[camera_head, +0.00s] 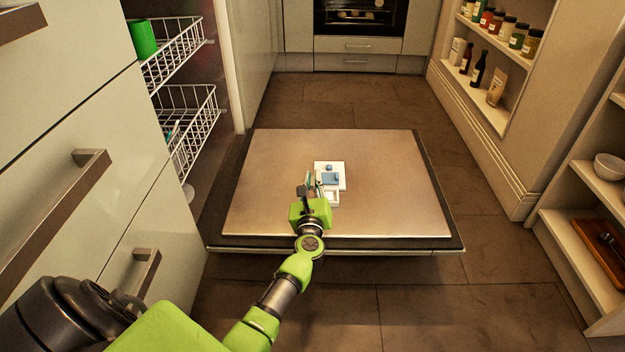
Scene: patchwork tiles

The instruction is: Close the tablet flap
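The tablet dispenser (341,175) is a small white unit on the inner face of an open, lowered door (270,185). It has a blue-grey part with a dark round spot, and a pale square piece at its near end. I cannot tell which piece is the flap or how far it stands open. My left gripper (312,186) is over the dispenser's near left side, with its dark fingers close to it. The fingers are small and partly overlap the dispenser, so contact and finger gap are unclear. My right gripper is not in view.
Wire racks (185,108) with a green cup (142,38) stand left of the door. Drawer fronts with handles (90,160) are at near left. Shelves with jars (517,35) and a bowl (610,167) line the right. Brown floor tiles (430,300) are clear around the door.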

